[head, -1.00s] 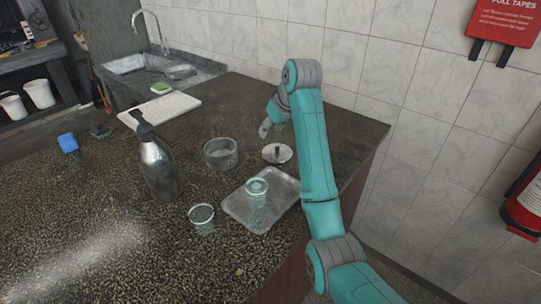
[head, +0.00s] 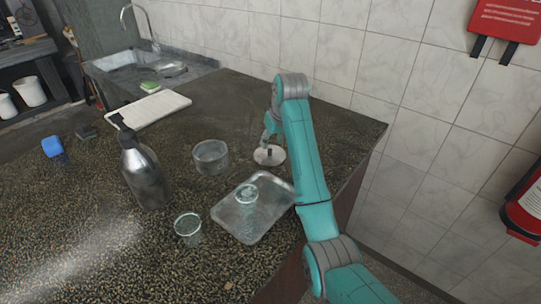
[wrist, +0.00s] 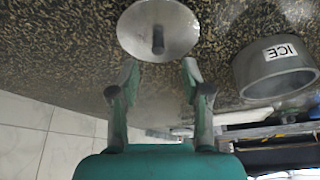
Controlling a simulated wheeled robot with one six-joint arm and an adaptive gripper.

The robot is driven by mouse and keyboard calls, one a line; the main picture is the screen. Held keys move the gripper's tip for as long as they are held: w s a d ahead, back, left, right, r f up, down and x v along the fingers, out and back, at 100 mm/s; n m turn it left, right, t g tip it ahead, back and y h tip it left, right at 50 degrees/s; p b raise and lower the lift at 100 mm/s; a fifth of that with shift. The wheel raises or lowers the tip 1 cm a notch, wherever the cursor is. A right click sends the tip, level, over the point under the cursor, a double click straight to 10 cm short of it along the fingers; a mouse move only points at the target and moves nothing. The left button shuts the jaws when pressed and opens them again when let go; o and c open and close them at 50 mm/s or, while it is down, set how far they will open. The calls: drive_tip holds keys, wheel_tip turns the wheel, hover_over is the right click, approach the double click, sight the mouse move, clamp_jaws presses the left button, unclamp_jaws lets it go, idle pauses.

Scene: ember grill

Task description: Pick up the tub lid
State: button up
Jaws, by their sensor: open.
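The tub lid (head: 268,157) is a round, flat metal disc with a dark upright knob in its middle, lying on the dark speckled counter. It also shows at the top of the wrist view (wrist: 140,35). My gripper (wrist: 158,70) is open, its two fingers spread, with the knob just beyond and between the tips. In the head view my gripper (head: 270,138) is at the lid, partly hidden by my arm. I cannot tell whether the fingers touch the lid. The metal tub (head: 210,158), labelled ICE in the wrist view (wrist: 272,72), stands open beside the lid.
A metal tray (head: 233,226) holding a glass (head: 246,194) lies near the lid. Another glass (head: 188,230) and a metal bottle (head: 146,178) stand to the left. A white board (head: 152,110) lies near the sink (head: 128,70). The tiled wall (head: 340,60) rises behind.

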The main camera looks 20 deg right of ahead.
sight(270, 149)
drive_tip(key=shift+x, duration=2.6)
drive_tip(key=shift+d, duration=0.1)
clamp_jaws()
